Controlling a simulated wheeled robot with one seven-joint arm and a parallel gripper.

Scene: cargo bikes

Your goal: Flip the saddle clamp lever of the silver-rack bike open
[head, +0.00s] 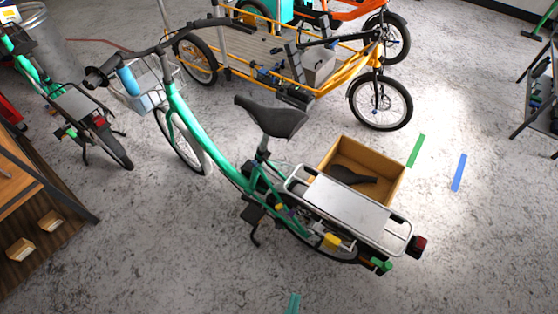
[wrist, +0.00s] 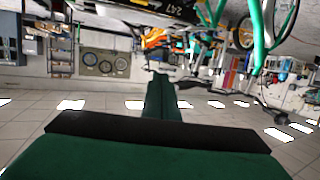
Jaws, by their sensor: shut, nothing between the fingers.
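The silver-rack bike (head: 179,103) is teal and stands in the middle of the head view, with a flat silver rack (head: 348,206) over its rear wheel. Its black saddle (head: 273,117) sits on a short seat post. The saddle clamp (head: 261,158) is around the post below the saddle; its lever is too small to make out. My gripper (wrist: 160,76) shows in the wrist view as dark green fingers, shut and empty, apart from any bike. I cannot pick it out surely in the head view.
A wooden box (head: 392,187) with a dark saddle inside stands behind the rack. A yellow cargo bike (head: 330,82) is at the back. Another teal bike (head: 80,110) and a wooden shelf (head: 35,195) are at left. The floor in front is mostly clear.

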